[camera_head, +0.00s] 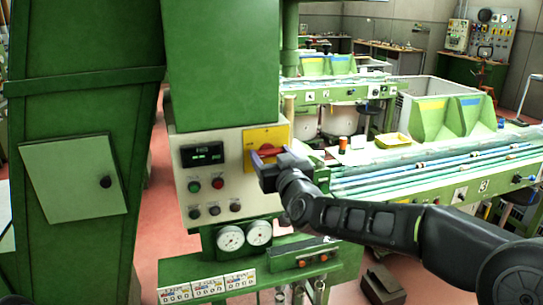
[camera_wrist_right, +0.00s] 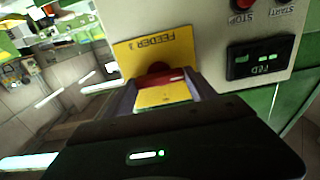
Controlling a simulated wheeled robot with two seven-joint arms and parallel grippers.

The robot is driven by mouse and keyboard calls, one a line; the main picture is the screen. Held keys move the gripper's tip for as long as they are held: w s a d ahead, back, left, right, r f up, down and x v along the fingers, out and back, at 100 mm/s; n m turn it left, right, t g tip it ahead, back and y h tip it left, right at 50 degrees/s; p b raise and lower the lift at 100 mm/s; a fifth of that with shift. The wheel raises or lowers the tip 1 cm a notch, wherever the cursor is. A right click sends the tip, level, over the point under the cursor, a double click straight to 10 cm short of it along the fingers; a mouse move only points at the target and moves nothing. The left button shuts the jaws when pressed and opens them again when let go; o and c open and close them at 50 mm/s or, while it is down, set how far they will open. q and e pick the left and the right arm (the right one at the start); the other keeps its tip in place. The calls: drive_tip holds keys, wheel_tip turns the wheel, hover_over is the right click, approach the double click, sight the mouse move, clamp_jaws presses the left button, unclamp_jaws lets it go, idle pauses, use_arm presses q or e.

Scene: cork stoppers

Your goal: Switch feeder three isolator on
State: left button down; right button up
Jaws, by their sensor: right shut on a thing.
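The feeder three isolator is a red rotary handle (camera_head: 268,149) on a yellow plate (camera_head: 252,136), at the upper right of a pale control panel. In the head view the handle lies roughly level, and my right gripper (camera_head: 263,160) covers its lower part. In the right wrist view the plate (camera_wrist_right: 140,52) reads "FEEDER 3" upside down. The red handle (camera_wrist_right: 168,77) sits between the fingers of my right gripper (camera_wrist_right: 163,92), which is shut on it. The handle's on and off marks cannot be read. My left gripper is not in view.
The panel (camera_head: 185,155) also carries a small display (camera_head: 203,154), a green button (camera_head: 194,187), a red button (camera_head: 218,183) and several black knobs. Two round gauges (camera_head: 230,238) sit below. A green cabinet (camera_head: 75,200) stands left; a green machine bed (camera_head: 430,175) extends right.

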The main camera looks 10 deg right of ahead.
drive_tip(key=c, duration=0.5)
drive_tip(key=shift+c, duration=0.2)
drive_tip(key=m+b, duration=0.3)
drive_tip(key=b, duration=0.1)
drive_tip(key=shift+f, duration=0.2)
drive_tip(key=m+b, duration=0.3)
drive_tip(key=m, duration=0.1)
drive_tip(key=shift+d+m, duration=0.1)
drive_tip(key=shift+m, duration=0.3)
drive_tip(key=m+b, duration=0.3)
drive_tip(key=m, duration=0.2)
drive_tip(key=m+b, duration=0.2)
drive_tip(key=m, duration=0.3)
drive_tip(key=shift+d, duration=0.1)
